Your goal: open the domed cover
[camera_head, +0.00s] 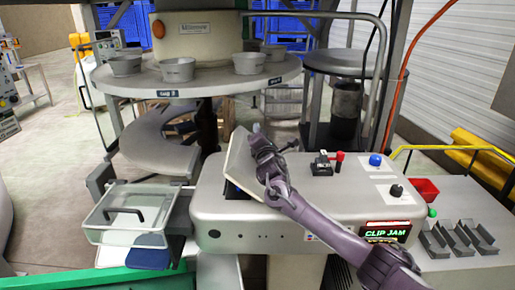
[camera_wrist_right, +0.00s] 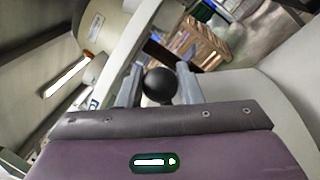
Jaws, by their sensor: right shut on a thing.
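The cream cover (camera_head: 238,160) is tilted up steeply on top of the grey clipper machine (camera_head: 270,215), with a dark gap under its lower edge. My right gripper (camera_head: 257,143) is at the cover's upper right side, and my arm reaches in from the lower right. In the right wrist view, a round black knob (camera_wrist_right: 158,85) sits between the fingers of my right gripper (camera_wrist_right: 158,83), which is shut on it. The knob is hidden behind the gripper in the head view. My left gripper is not in view.
A red-topped lever (camera_head: 338,157), a blue button (camera_head: 375,160) and a black knob sit on the machine's right part. A lit "CLIP JAM" display (camera_head: 387,231) is on its front. A clear bin (camera_head: 125,218) stands left. A round table with metal cups (camera_head: 178,70) is behind.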

